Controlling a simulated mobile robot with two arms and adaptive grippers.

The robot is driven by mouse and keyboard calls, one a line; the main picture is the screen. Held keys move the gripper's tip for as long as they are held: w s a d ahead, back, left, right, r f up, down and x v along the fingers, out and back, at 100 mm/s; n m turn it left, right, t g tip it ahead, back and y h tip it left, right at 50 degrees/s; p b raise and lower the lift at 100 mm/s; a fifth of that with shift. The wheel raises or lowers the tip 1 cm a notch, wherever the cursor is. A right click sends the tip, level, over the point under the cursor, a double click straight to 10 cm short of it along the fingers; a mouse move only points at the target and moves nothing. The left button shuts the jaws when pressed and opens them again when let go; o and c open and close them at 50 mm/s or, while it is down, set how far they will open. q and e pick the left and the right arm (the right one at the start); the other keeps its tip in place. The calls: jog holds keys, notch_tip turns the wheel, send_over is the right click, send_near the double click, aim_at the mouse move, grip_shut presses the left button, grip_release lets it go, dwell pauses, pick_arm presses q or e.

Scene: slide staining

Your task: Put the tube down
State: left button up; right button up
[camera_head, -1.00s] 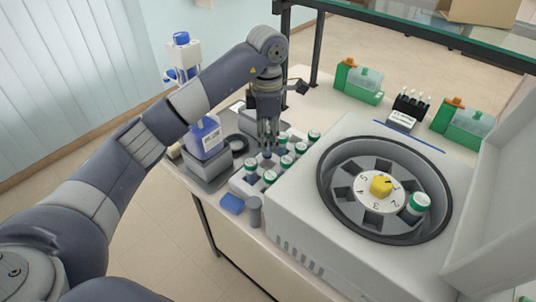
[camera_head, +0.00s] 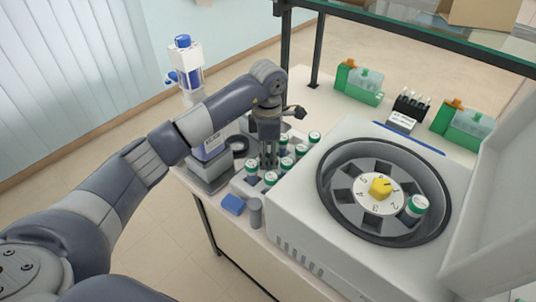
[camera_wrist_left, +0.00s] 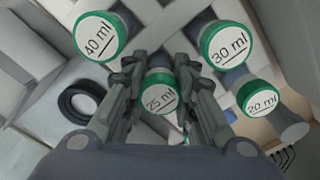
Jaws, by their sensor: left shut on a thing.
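My left gripper (camera_head: 268,163) points down among the green-capped tubes at the rack (camera_head: 241,187) beside the centrifuge. In the left wrist view, the left gripper (camera_wrist_left: 160,108) is shut on a tube with a green-rimmed white cap marked 25 ml (camera_wrist_left: 159,96). The fingers lie on both sides of it. Around it stand tubes marked 40 ml (camera_wrist_left: 99,36), 30 ml (camera_wrist_left: 225,46) and 20 ml (camera_wrist_left: 260,97). The held tube's lower end is hidden, so I cannot tell whether it touches the bottom of its slot. My right gripper is not in view.
The open centrifuge (camera_head: 300,215) stands right of the rack, with one green-capped tube (camera_head: 417,205) in its rotor. A blue block (camera_head: 232,204) and a grey cylinder (camera_head: 255,212) are at the front edge. Green boxes (camera_head: 360,84) stand behind.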

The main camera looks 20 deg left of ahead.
pick_arm(q)
jog(key=o, duration=1)
jog(key=shift+c, duration=0.2)
jog(key=shift+r+p, duration=0.5)
jog(key=shift+r, duration=0.1)
notch_tip(320, 180, up, 7)
jog(key=b, duration=0.2)
jog(key=shift+b, duration=0.3)
notch_tip(320, 180, up, 3)
jog(key=shift+r, duration=0.8)
